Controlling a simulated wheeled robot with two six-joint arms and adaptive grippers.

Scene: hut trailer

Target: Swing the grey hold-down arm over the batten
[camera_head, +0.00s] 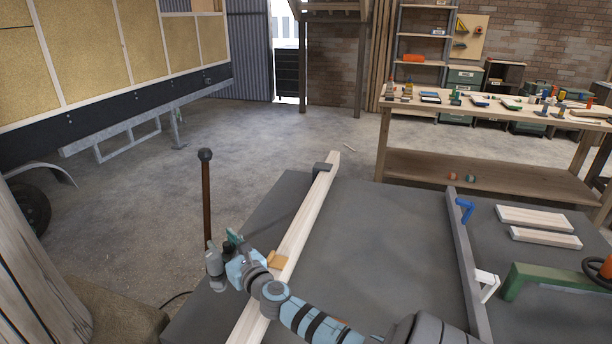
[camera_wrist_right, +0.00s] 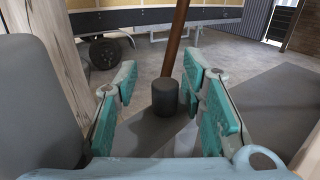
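The pale wooden batten (camera_head: 300,225) runs along the left side of the dark grey table in the head view. A dark grey bracket (camera_head: 322,168) sits at its far end; I cannot tell whether this is the hold-down arm. A brown rod (camera_head: 206,200) with a dark knob stands upright left of the batten. In the right wrist view the rod (camera_wrist_right: 176,40) rises from a dark grey cylinder (camera_wrist_right: 165,97). My right gripper (camera_head: 222,250) reaches across the batten. Its teal fingers (camera_wrist_right: 160,110) are open, with the cylinder seen between them, apparently untouched. My left gripper is not in view.
A small tan block (camera_head: 277,260) is beside the batten near my right wrist. A grey rail (camera_head: 463,250), blue and white pieces, short boards (camera_head: 535,217) and a green tool (camera_head: 550,278) occupy the table's right side. The table's middle (camera_head: 385,230) is clear.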

